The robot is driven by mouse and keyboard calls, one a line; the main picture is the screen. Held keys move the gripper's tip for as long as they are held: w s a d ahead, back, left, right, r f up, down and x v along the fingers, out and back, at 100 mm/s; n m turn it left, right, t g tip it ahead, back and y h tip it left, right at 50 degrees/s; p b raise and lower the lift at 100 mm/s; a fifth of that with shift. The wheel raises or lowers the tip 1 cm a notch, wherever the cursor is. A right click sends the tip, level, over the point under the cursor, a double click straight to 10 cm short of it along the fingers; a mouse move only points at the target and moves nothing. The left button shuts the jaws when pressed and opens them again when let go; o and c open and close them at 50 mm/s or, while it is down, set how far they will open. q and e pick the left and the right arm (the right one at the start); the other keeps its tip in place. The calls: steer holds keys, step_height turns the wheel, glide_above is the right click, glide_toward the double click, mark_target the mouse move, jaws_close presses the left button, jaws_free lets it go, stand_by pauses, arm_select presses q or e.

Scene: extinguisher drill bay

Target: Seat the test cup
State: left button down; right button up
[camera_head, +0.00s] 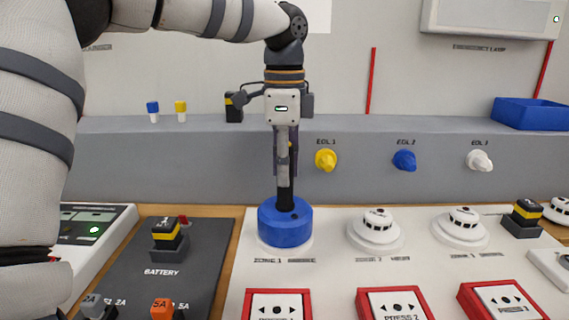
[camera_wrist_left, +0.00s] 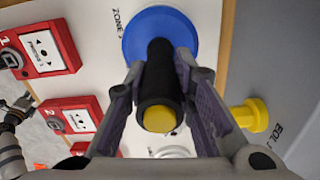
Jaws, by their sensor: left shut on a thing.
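The test cup (camera_head: 285,222) is a blue round cup with a black upright handle. It is over the zone 1 detector position, whose white base rim (camera_head: 286,250) shows just below it; the detector itself is hidden. The cup looks upright, and I cannot tell whether it rests fully down. My left gripper (camera_head: 286,165) is above the cup and shut on its handle. In the left wrist view, its fingers (camera_wrist_left: 160,95) flank the black handle with its yellow end, above the blue cup (camera_wrist_left: 150,30). What looks like my right gripper (camera_wrist_left: 17,106) shows small at that view's left edge; its jaws are unclear.
Two uncovered white detectors (camera_head: 376,229) (camera_head: 462,226) stand to the right. Red call points (camera_head: 278,303) line the front. A battery (camera_head: 168,236) sits on the dark panel at left. Yellow, blue and white EOL plugs (camera_head: 326,160) stick out from the grey ledge behind. A blue bin (camera_head: 530,114) is at far right.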

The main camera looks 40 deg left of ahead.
arm_select(q)
steer(key=c, duration=1)
jaws_free()
steer(key=shift+o, duration=0.2)
steer(key=shift+r, duration=3.5)
